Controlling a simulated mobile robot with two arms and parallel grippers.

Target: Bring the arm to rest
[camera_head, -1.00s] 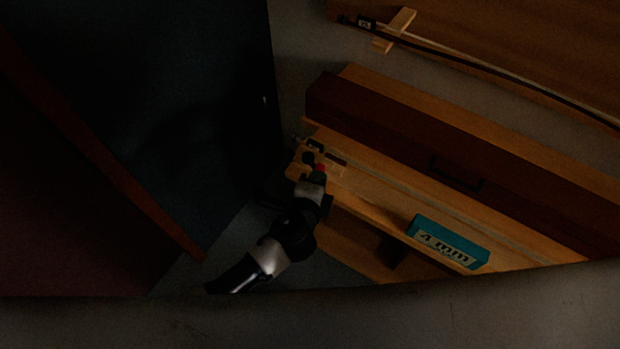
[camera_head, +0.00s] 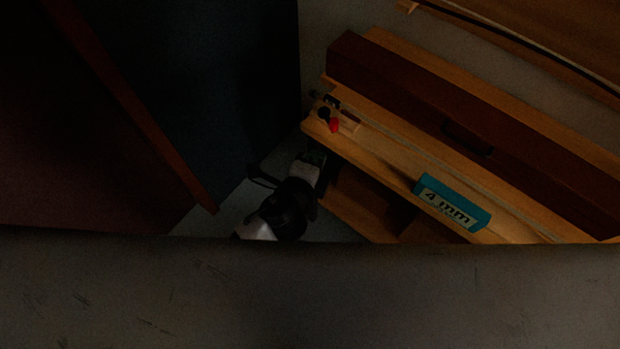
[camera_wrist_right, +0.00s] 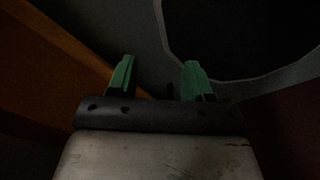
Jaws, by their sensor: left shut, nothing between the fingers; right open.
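My left arm comes up from the lower left in the head view. Its gripper (camera_head: 312,158) is beside the left end of the wooden bench, a little below a small red piece (camera_head: 334,126) and a black knob (camera_head: 323,114) on the bench top. The fingers are dark and small here; they look shut, with nothing held. My right gripper (camera_wrist_right: 157,78) shows in the right wrist view, its two green fingers apart and the gap between them empty. The right arm does not show in the head view.
A dark panel (camera_head: 215,90) stands at the left. Bare grey floor (camera_head: 236,205) shows between panel and bench.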

